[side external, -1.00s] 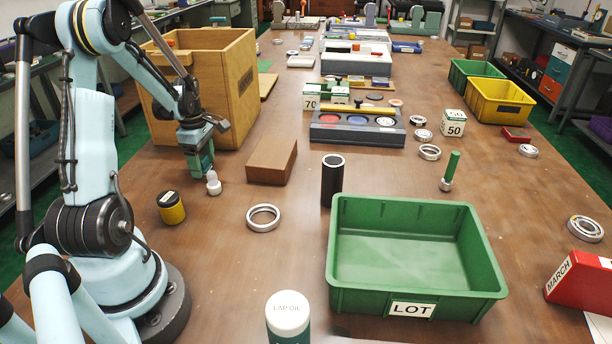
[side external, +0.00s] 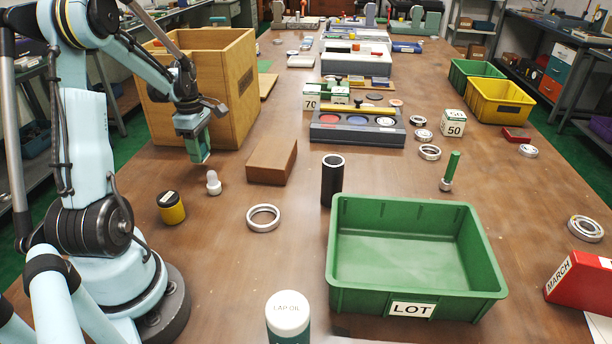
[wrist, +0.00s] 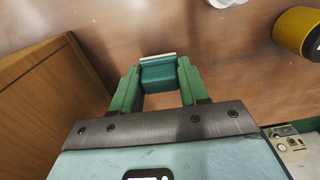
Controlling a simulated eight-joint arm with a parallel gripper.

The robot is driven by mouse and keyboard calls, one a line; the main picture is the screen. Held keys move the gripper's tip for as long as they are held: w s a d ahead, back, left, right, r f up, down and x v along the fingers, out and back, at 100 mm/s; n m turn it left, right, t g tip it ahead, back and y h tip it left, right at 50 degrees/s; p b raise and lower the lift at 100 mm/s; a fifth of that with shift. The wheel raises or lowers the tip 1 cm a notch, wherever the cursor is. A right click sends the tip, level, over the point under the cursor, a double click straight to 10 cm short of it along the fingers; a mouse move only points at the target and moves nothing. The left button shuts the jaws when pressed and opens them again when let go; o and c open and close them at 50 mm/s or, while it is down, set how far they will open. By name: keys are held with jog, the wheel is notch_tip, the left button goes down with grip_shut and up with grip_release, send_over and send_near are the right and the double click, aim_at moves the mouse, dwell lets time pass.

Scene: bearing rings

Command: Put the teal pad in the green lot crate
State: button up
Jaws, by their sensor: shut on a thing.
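The teal pad (wrist: 165,78) shows in the wrist view between the green fingers of my gripper (wrist: 160,82), with a pale strip along its far edge. My gripper is shut on it. In the side view my gripper (side external: 200,157) hangs above the table, in front of the wooden box and a little above and behind a small white-topped piece. There the pad is hard to tell apart from the green fingers. The green lot crate (side external: 402,297), labelled LOT, stands open and empty at the front right, well away from my gripper.
The wooden box (side external: 240,90) stands close behind my gripper. The white-topped piece (side external: 213,184), brown block (side external: 272,162), metal ring (side external: 263,217), yellow-black pot (side external: 171,208) and upright black cylinder (side external: 332,182) stand between my gripper and the crate or nearby.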

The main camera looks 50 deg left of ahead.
jog(key=w+d+r, duration=0.5)
jog(key=d+r, duration=0.7)
jog(key=r, duration=0.1)
jog(key=w+d+m, duration=0.4)
jog(key=w+d, duration=0.3)
jog(key=d, duration=0.2)
jog(key=w+d+m, duration=0.3)
jog(key=d+m, duration=0.6)
jog(key=d, duration=1.6)
jog(key=s+d+m, duration=0.2)
jog(key=s+d, duration=0.1)
jog(key=d, duration=0.4)
jog(key=s+d+m, duration=0.2)
jog(key=s+d, duration=0.1)
jog(key=d, duration=0.5)
send_over(425, 271)
notch_tip(425, 271, down, 12)
jog(key=shift+r, duration=0.1)
jog(key=shift+f, duration=2.1)
